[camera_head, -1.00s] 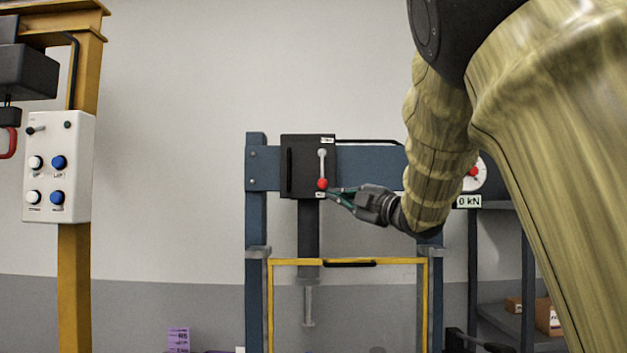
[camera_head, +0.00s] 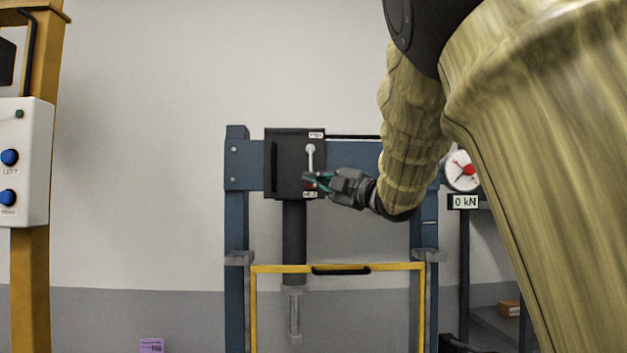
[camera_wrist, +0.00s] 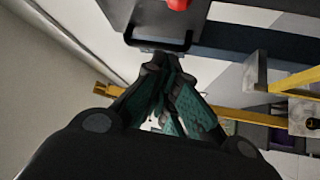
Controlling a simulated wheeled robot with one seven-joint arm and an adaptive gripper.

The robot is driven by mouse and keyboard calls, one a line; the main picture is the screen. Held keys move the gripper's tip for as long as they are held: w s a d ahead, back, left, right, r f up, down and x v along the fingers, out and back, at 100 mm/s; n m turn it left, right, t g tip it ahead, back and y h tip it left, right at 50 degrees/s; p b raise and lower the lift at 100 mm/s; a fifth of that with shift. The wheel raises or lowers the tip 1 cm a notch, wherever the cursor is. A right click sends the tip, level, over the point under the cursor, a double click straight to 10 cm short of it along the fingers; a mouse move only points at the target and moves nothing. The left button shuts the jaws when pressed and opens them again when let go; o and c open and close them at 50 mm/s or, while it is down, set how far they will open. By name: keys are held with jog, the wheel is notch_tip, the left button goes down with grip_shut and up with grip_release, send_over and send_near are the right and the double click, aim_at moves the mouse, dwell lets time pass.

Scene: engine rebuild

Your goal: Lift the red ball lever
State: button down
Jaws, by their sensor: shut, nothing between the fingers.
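The lever's pale rod (camera_head: 310,157) hangs down the front of a black box (camera_head: 284,165) on the blue press frame. Its red ball (camera_head: 308,185) is at the bottom, mostly hidden behind my fingers in the head view. In the wrist view the red ball (camera_wrist: 178,4) shows at the top edge, beyond my fingertips. My gripper (camera_head: 311,180) reaches in from the right at the ball's height. In the wrist view my gripper (camera_wrist: 158,70) is shut with nothing between its fingers. I cannot tell whether it touches the ball.
The blue frame (camera_head: 236,215) carries a round dial (camera_head: 461,171) and a 0 kN display (camera_head: 465,202) at right. A yellow-edged guard (camera_head: 290,268) stands below the lever. A white button box (camera_head: 27,165) on a yellow post is at far left.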

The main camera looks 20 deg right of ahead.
aim_at(311, 166)
jog(key=w+p, duration=0.5)
jog(key=w, duration=0.3)
jog(key=shift+a+r, duration=0.2)
jog(key=shift+r, duration=0.15)
jog(key=shift+w, duration=0.1)
jog(key=shift+d, duration=0.2)
